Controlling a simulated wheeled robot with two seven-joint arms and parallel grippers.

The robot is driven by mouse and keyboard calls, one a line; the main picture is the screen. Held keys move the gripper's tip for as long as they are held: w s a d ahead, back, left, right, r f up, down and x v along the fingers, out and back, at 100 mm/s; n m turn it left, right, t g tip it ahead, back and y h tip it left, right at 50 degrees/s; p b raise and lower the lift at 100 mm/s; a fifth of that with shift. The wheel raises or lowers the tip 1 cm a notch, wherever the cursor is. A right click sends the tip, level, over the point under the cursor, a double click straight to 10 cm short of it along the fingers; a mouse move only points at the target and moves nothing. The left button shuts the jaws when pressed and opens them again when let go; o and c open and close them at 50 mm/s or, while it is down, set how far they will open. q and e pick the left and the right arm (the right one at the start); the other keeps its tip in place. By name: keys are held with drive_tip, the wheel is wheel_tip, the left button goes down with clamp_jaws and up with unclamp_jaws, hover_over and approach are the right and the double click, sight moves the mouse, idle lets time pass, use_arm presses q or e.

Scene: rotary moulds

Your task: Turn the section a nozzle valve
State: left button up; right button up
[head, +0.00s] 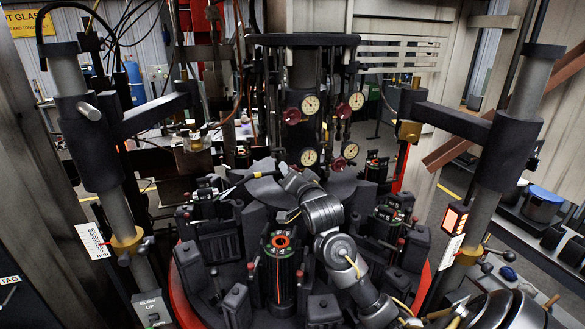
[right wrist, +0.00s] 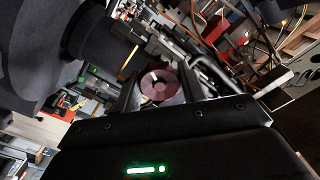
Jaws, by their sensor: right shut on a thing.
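A dark red round valve wheel (right wrist: 160,84) sits between the fingers of my right gripper (right wrist: 158,92) in the right wrist view. The gripper is shut on it. In the head view my right arm reaches up from the lower right to the central column, and its hand (head: 288,176) is just below the lower left gauge (head: 309,157). The held wheel cannot be made out there. Other red valve wheels show beside the gauges: upper left (head: 292,115), upper right (head: 344,109) and lower right (head: 338,163). I cannot read any section label. My left gripper is not in view.
Several black moulds stand in a ring around the column, one with an orange-red ring on top (head: 282,240). A thick upright post stands at the left (head: 75,80) and another at the right (head: 512,140). Hoses hang at the upper left.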

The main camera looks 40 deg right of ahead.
drive_tip(key=shift+r+m, duration=0.1)
drive_tip(key=shift+m, duration=0.2)
idle(0.4)
drive_tip(key=o, duration=1)
drive_tip(key=b+v, duration=0.1)
drive_tip(key=v, duration=0.9)
drive_tip(key=shift+s+a+b, duration=0.1)
drive_tip(key=shift+s+b, duration=0.25)
